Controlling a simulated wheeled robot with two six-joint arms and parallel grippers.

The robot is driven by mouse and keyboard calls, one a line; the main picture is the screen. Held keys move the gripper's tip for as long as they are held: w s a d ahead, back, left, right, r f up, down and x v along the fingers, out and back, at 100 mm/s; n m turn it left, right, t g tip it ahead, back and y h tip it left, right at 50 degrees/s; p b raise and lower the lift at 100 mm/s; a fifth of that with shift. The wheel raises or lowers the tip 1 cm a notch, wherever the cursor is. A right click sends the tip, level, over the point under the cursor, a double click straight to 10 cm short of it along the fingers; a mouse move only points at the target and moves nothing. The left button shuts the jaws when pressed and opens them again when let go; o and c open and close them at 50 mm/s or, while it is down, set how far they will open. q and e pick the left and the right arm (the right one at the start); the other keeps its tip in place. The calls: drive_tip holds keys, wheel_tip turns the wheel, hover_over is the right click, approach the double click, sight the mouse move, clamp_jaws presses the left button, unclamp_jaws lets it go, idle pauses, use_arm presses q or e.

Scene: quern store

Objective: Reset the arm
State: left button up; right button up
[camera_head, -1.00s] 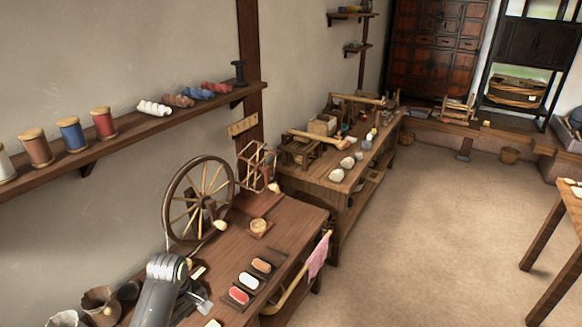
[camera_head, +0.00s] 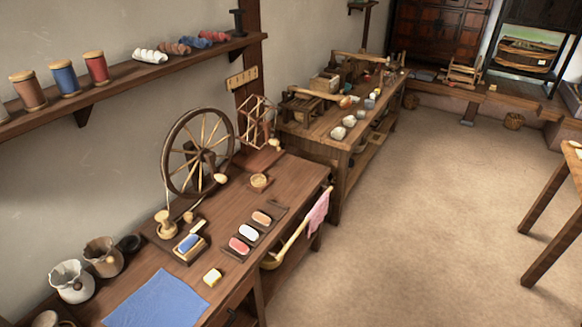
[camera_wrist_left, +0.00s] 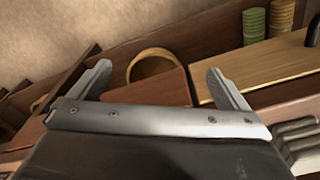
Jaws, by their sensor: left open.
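My left gripper (camera_wrist_left: 157,85) shows in the left wrist view with its two fingers wide apart and nothing between them. Beyond the fingers are a brown wooden box or board (camera_wrist_left: 150,90) and a yellow ring-shaped rim (camera_wrist_left: 150,62). Neither of my arms shows in the head view now. My right gripper is in no view.
The near workbench (camera_head: 225,215) holds a spinning wheel (camera_head: 198,150), a blue cloth (camera_head: 158,299), jars and a tray of coloured pieces. A shelf (camera_head: 130,80) with spools (camera_head: 64,80) runs along the wall. The floor (camera_head: 430,200) between the benches and the right table (camera_head: 552,215) is clear.

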use_arm(q)
drive_tip(key=s+f+m+b, duration=0.1)
drive_tip(key=s+f+m, duration=0.1)
drive_tip(key=s+f, duration=0.3)
drive_tip(key=s+f+m+b, duration=0.1)
drive_tip(key=s+f, duration=0.5)
drive_tip(key=s, duration=0.8)
drive_tip(key=s+f+m+b, duration=0.2)
drive_tip(key=s+f, duration=0.3)
drive_tip(key=s, duration=0.4)
drive_tip(key=shift+s+a+f+m+t, duration=0.3)
drive_tip(key=shift+s+a+m, duration=0.1)
drive_tip(key=shift+m, duration=0.2)
drive_tip(key=shift+w, duration=0.15)
